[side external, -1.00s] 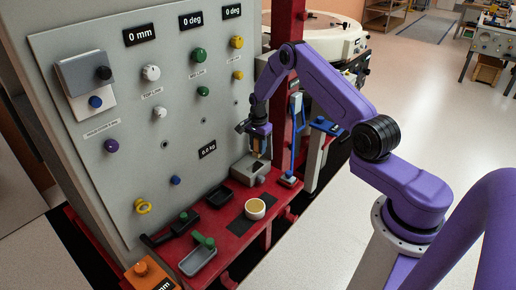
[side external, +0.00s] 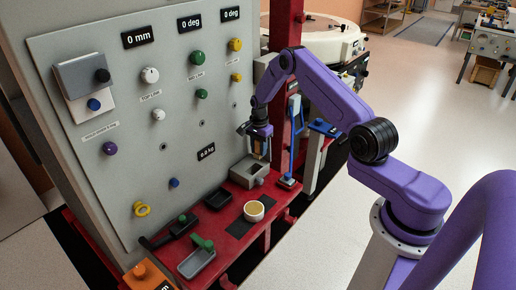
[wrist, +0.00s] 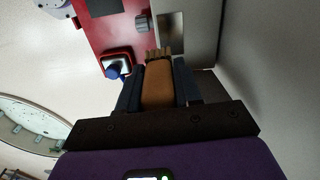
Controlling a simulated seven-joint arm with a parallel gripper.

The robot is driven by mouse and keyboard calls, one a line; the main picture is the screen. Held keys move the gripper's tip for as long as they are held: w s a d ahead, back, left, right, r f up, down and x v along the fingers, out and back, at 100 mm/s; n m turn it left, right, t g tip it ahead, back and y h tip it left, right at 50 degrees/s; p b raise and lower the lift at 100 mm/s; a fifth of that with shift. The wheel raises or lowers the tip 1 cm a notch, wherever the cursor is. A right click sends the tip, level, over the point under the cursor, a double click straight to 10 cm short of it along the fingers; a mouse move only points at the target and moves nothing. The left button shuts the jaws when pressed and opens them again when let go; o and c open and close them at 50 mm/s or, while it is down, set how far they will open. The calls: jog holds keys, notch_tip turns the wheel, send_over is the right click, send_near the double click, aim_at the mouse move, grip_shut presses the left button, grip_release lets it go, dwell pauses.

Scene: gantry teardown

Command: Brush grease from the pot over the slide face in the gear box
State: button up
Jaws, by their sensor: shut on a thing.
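My gripper (side external: 259,149) is shut on a brush (wrist: 160,84) with a tan handle and brown bristles. The brush also shows as a small tan piece below my gripper in the side view. It points down at the grey gear box (side external: 242,174) on the red bench. In the wrist view the bristles lie at the edge of the gear box's grey face (wrist: 184,22); I cannot tell whether they touch it. The white pot (side external: 254,217) with yellow grease (side external: 254,209) stands on a dark mat in front of the gear box, clear of my gripper.
A blue upright stand (side external: 296,135) is close to the right of my gripper. Dark trays (side external: 218,198) and a grey tray with a green handle (side external: 196,263) lie to the left. The grey panel (side external: 120,190) with knobs rises behind the bench (side external: 268,220).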

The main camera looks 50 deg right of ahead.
jog(key=shift+f, duration=3)
jog(key=shift+w+f, duration=0.35)
jog(key=shift+f, duration=0.3)
jog(key=shift+w+f, duration=0.1)
jog(key=shift+w, duration=1.6)
jog(key=shift+s, duration=2.15)
jog(key=shift+w+a, duration=0.1)
jog(key=shift+a, duration=0.75)
jog(key=shift+w, duration=2.1)
jog(key=shift+s, duration=2)
jog(key=shift+s+r, duration=0.1)
jog(key=shift+r, duration=4)
